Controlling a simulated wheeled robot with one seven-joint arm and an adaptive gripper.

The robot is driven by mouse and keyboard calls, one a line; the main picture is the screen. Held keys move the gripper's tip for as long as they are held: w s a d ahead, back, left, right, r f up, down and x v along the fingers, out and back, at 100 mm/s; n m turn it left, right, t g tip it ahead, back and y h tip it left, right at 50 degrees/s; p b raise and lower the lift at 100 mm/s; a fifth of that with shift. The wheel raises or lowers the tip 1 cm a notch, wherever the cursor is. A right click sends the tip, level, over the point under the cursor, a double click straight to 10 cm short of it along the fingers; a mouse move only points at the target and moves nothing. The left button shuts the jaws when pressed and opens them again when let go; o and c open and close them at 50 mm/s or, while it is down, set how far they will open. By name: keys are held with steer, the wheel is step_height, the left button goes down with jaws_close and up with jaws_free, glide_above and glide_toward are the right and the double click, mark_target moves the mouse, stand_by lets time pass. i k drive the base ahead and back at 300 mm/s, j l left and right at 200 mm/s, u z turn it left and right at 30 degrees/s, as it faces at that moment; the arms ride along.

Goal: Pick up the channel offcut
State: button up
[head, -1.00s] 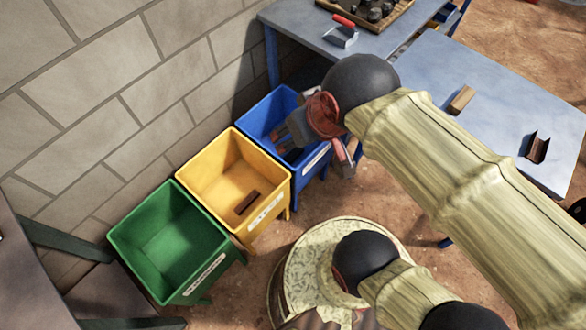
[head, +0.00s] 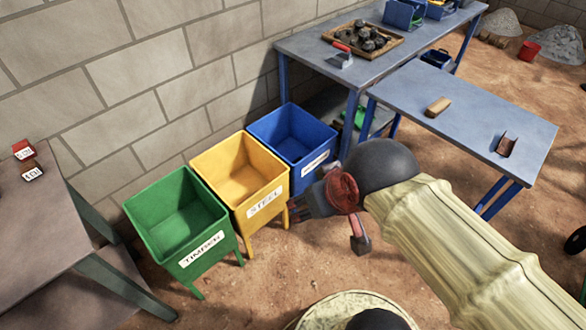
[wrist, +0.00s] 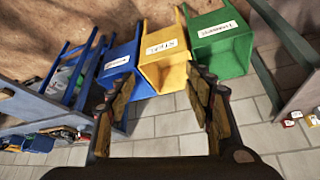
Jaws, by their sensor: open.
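The channel offcut (head: 507,145) is a short, rusty-brown U-shaped piece lying on the near blue table (head: 465,123), toward its right end. My gripper (head: 325,222) is open, in front of the yellow and blue bins and well to the left of the offcut. In the wrist view my gripper (wrist: 157,95) has its two fingers wide apart with nothing between them. The offcut cannot be made out in the wrist view.
A tan block (head: 438,107) lies on the same table. Green (head: 180,218), yellow (head: 240,180) and blue (head: 294,141) bins stand along the wall. A rear bench (head: 380,50) holds a tray. A grey table (head: 60,240) stands at left.

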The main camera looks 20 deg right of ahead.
mark_target(505, 146)
steer(key=z, duration=2.25)
steer(key=u, duration=0.75)
steer(key=k+l+u, duration=0.1)
steer(key=l+u, duration=0.15)
steer(key=u, duration=0.15)
steer(key=k+l+u, duration=0.1)
steer(key=u, duration=0.35)
steer(key=k+l+u, duration=0.2)
steer(key=u, duration=0.2)
steer(key=k+l+u, duration=0.1)
steer(key=u, duration=0.3)
steer(key=k+l, duration=0.1)
steer(key=k, duration=0.25)
